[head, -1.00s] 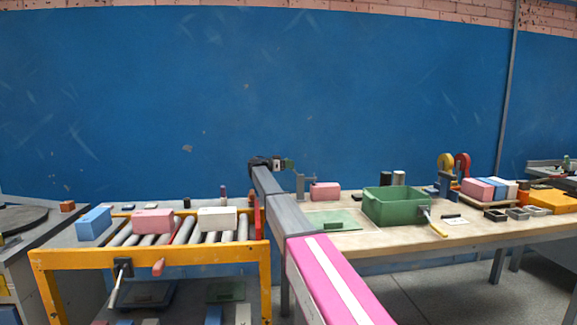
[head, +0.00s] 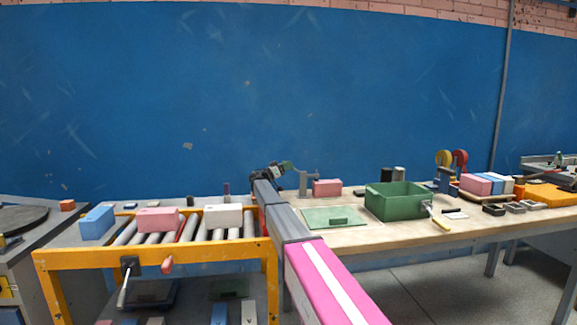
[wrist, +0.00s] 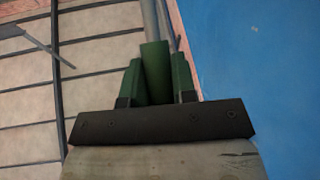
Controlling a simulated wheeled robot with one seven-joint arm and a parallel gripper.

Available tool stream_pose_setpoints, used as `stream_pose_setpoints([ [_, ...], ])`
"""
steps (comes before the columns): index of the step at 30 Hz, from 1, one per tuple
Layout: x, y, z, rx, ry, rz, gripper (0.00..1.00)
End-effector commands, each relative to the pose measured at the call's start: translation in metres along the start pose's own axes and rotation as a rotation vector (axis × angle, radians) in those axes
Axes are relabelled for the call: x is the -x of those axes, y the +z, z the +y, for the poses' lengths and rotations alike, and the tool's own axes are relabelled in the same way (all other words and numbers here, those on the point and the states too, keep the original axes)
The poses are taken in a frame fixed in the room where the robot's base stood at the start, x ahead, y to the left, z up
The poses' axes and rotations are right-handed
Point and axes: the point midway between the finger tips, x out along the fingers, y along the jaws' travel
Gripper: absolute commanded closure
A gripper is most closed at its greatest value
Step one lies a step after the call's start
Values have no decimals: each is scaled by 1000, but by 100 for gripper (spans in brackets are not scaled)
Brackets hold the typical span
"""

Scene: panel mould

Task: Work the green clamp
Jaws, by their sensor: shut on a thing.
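My gripper (head: 282,168) is at the near back of the bench, just left of a small grey post (head: 303,183) with a short crossbar. In the wrist view the gripper (wrist: 157,82) has a finger on each side of an upright green bar (wrist: 156,70), which I take to be the handle of the green clamp, and is shut on it. In the head view the green part (head: 290,165) shows small at the gripper's tip. Whether it joins the grey post is too small to tell. A flat green panel (head: 325,213) lies on the bench in front.
A green bin (head: 385,205) with a yellow-tipped lever and a pink block (head: 327,188) stand to the right. A yellow-framed roller conveyor (head: 150,255) with blocks is at left. The blue wall (head: 280,90) rises behind the bench.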

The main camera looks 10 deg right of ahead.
Motion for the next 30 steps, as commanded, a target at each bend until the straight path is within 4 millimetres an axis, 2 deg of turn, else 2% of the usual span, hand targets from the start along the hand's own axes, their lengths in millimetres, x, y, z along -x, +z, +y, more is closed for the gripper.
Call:
stream_pose_setpoints([
  [10, 2, 1, 0, 2, 1, 14, 100],
  [11, 2, 1, 0, 2, 1, 14, 72],
  [13, 2, 1, 0, 2, 1, 14, 49],
  [23, 1, -1, 0, 2, 2, 14, 49],
  [26, -2, -8, 1, 1, 2, 14, 49],
  [30, -10, -28, 5, 1, 2, 14, 49],
])
